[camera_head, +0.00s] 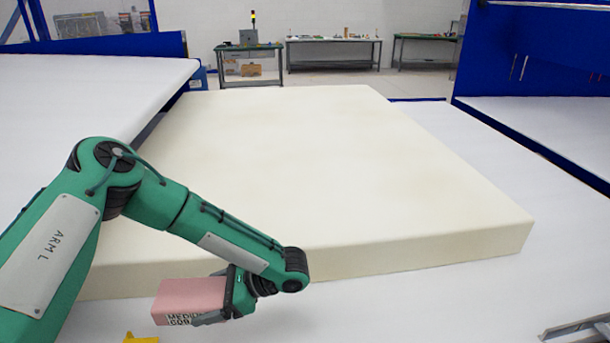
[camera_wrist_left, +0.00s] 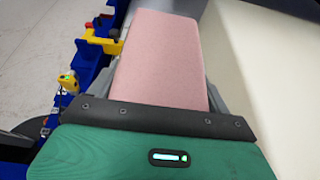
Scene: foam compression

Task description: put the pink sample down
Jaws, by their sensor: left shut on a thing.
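The pink sample (camera_head: 187,296) is a pink block with dark lettering on its front side, at the lower left of the head view. My left gripper (camera_head: 222,302) is shut on it. The sample is in front of the near side of the large cream foam slab (camera_head: 330,160). I cannot tell whether its underside touches anything. In the left wrist view the sample (camera_wrist_left: 165,60) sits between the fingers and stretches away from the palm. My right gripper is not in view.
The slab lies on a white table (camera_head: 400,310), with clear surface at front right. A yellow piece (camera_head: 141,338) shows at the bottom edge. A grey metal part (camera_head: 580,330) is at the lower right. The wrist view shows blue bins (camera_wrist_left: 95,70) and a yellow fixture (camera_wrist_left: 104,42).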

